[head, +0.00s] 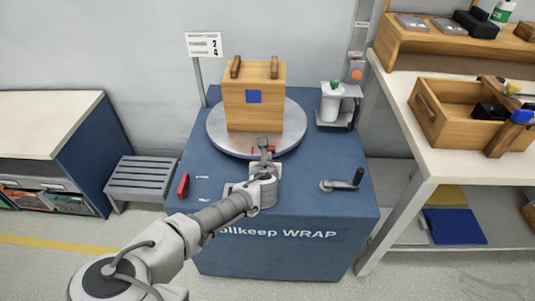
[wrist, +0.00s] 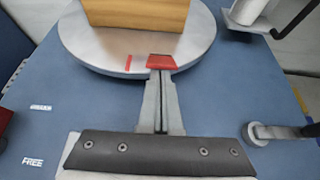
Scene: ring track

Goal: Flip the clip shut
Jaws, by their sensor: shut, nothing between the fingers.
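A small red tab, which looks like the clip, shows at the near rim of the round metal turntable (head: 222,140). In the wrist view the red tab (wrist: 162,62) lies just beyond my fingertips and spans a little wider than them. I cannot tell whether the fingers touch it or how far it is tilted. My gripper (head: 264,146) is shut and empty, reaching over the turntable's near edge; its two grey fingers also show together in the wrist view (wrist: 160,78). In the head view the gripper hides most of the tab.
A wooden box (head: 253,110) stands on the turntable (wrist: 90,55). A red lever (head: 183,185) is at left on the blue machine (head: 225,225), with a crank (head: 343,182) at right. A white container (head: 330,104) stands behind right. A loaded workbench (head: 470,165) is farther right.

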